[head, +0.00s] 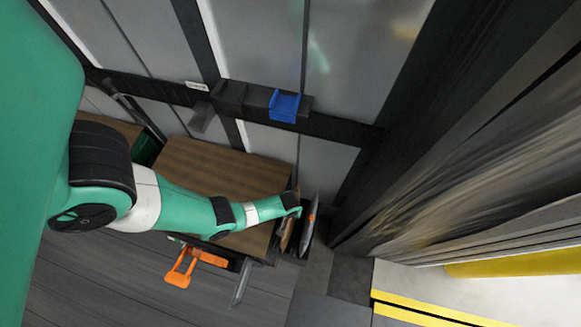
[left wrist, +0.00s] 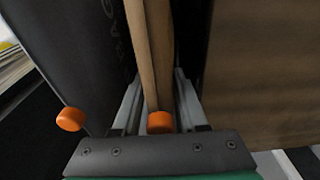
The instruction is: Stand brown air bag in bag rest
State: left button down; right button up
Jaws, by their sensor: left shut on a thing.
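The brown air bag (left wrist: 150,45) is seen edge-on in the left wrist view, between the two fingers of my left gripper (left wrist: 158,115). The gripper is shut on it, near its orange valve cap (left wrist: 160,122). In the head view the bag (head: 288,236) hangs on edge below my left gripper (head: 296,211), just right of a wooden box. A dark grey bag (head: 309,226) with an orange cap (left wrist: 70,118) stands on edge close beside it. The bag rest is mostly hidden by the bags and arm, so I cannot tell whether the brown bag is seated. My right gripper is out of view.
The wooden box (head: 215,168) lies directly left of the bags; its side (left wrist: 258,65) is close to the gripper. An orange-handled tool (head: 180,273) is at its front. A blue bin (head: 284,106) sits on the wall rail. Dark trailer wall rises at right.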

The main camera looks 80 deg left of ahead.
pick_arm(q)
jog(key=shift+f+b, duration=0.5)
jog(key=shift+f, duration=0.05)
jog(key=shift+c, duration=1.8)
grip_release()
jog(key=shift+r, duration=0.1)
jog(key=r+p, duration=0.3)
jog(key=p, duration=0.1)
jog(key=d+r+p, duration=0.1)
jog(key=r+p, duration=0.7)
jog(key=shift+s+d+r, duration=0.15)
jog(key=shift+s+r, duration=0.1)
jog(key=shift+s, duration=0.05)
jog(key=shift+f, duration=0.1)
